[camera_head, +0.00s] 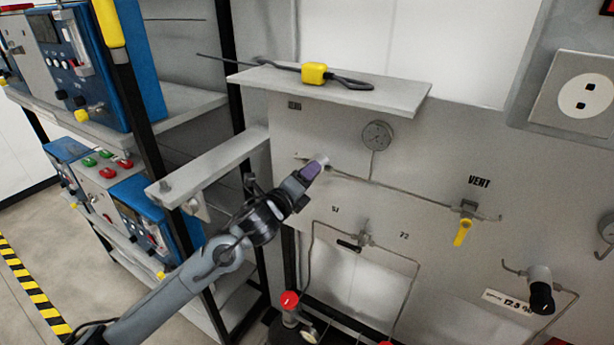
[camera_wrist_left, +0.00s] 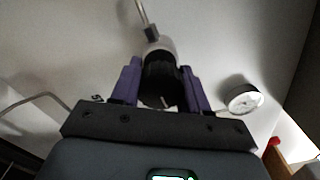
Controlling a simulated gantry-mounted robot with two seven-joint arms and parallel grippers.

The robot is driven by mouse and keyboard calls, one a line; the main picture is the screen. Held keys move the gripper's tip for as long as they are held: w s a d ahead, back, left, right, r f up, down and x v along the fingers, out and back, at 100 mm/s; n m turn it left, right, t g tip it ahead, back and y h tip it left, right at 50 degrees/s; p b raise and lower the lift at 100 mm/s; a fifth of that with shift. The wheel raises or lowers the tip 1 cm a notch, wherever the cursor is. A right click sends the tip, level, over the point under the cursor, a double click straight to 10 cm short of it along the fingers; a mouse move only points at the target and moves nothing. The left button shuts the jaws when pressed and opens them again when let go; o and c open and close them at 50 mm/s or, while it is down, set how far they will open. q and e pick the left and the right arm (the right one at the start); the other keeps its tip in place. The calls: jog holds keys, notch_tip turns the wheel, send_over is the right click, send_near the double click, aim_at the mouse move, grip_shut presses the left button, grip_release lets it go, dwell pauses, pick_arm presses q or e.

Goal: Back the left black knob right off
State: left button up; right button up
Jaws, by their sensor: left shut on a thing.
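The left black knob (camera_wrist_left: 161,82) shows in the left wrist view, on a pale metal valve body fixed to the grey panel. My left gripper (camera_wrist_left: 162,93) has its two purple fingers on either side of the knob and is shut on it. In the head view my left gripper (camera_head: 317,168) reaches the panel at the left end of the upper thin pipe and hides the knob there. A second black knob (camera_head: 541,297) sits at the lower right of the panel, by a label. My right gripper is not in view.
A round gauge (camera_head: 377,135) is right of my left gripper, also in the wrist view (camera_wrist_left: 243,98). A shelf (camera_head: 330,91) above holds a yellow-and-black tool (camera_head: 314,73). A yellow-handled valve (camera_head: 463,231) is at right. A rack (camera_head: 185,108) stands left.

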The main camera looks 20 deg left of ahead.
pick_arm(q)
jog(key=n, duration=0.3)
jog(key=shift+n+p, duration=0.4)
jog(key=n+p, duration=0.1)
jog(key=n, duration=0.3)
jog(key=shift+r+p, duration=0.15)
jog(key=shift+p, duration=0.15)
jog(key=n+p, duration=0.1)
jog(key=n, duration=0.2)
jog(key=n+p, duration=0.2)
jog(key=n, duration=0.2)
jog(key=shift+r, duration=0.1)
jog(key=shift+n+p, duration=0.65)
jog(key=shift+n, duration=0.55)
jog(key=o, duration=1)
jog(key=shift+o, duration=0.2)
jog(key=shift+s, duration=0.15)
